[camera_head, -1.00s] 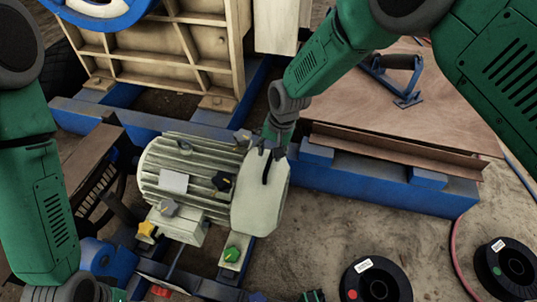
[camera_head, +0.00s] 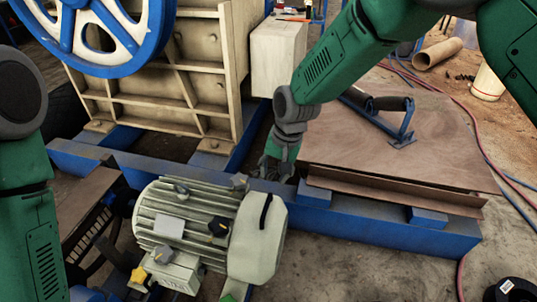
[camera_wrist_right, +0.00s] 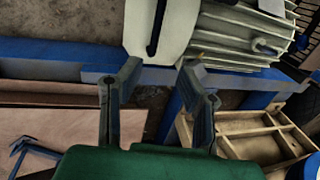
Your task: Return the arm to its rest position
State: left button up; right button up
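My right arm comes in from the upper right in the head view. Its gripper (camera_head: 277,167) is above the blue frame, just behind the motor's end cover. In the right wrist view the two fingers of the right gripper (camera_wrist_right: 155,85) stand apart with nothing between them. The pale motor (camera_head: 195,232) lies beyond the fingertips and also shows at the top of the right wrist view (camera_wrist_right: 235,35). My left arm runs down the left edge of the head view. Its gripper is outside the picture.
The blue frame (camera_head: 350,225) crosses the middle. A brown board (camera_head: 420,140) with a blue handled tool (camera_head: 400,125) lies on the right. The cream crusher body (camera_head: 200,60) with its blue flywheel (camera_head: 100,30) stands behind. A black spool (camera_head: 510,291) sits on open ground at lower right.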

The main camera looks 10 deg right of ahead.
jog(key=s+d+f+n, duration=0.1)
jog(key=s+d+f, duration=0.4)
jog(key=s, duration=0.3)
jog(key=s+d+f+n+h, duration=0.1)
jog(key=s+d+f, duration=0.4)
jog(key=s, duration=0.4)
jog(key=s+d+f+n, duration=0.2)
jog(key=s+d+f, duration=0.35)
jog(key=s, duration=0.25)
jog(key=s+d+r+n+h, duration=0.1)
jog(key=s+d, duration=0.3)
jog(key=s, duration=0.6)
notch_tip(320, 180, up, 13)
jog(key=p, duration=1.2)
jog(key=shift+w+f, duration=0.2)
jog(key=shift+w, duration=0.1)
jog(key=shift+w+a+f, duration=0.1)
